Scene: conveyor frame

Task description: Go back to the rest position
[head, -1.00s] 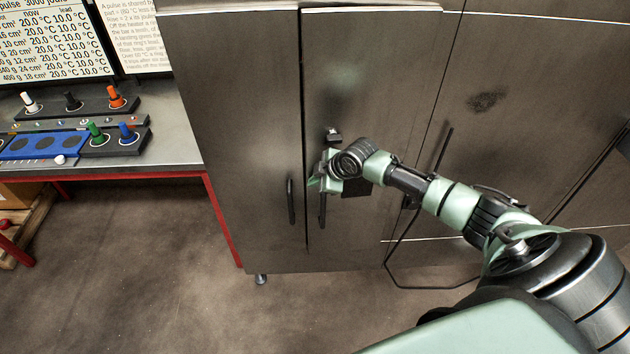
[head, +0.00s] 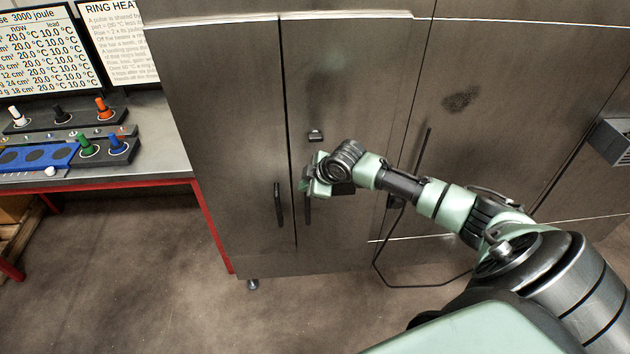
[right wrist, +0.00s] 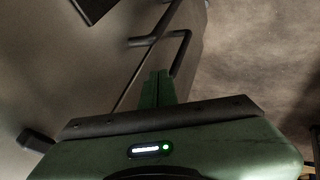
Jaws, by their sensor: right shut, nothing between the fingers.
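My right gripper (head: 306,187) is in front of the grey metal cabinet's narrow door (head: 350,90), by the upper end of that door's dark bar handle (head: 308,212). Its fingers are shut with nothing between them. In the right wrist view the green fingers (right wrist: 158,88) lie together, close to a dark bar handle (right wrist: 181,52). Whether they touch it I cannot tell. My left gripper is in neither view.
A second bar handle (head: 279,204) is on the door panel to the left. A small dark fitting (head: 316,135) sits above my gripper. A red-framed bench (head: 160,165) with controls and screens stands left. The floor (head: 140,270) before the cabinet is clear.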

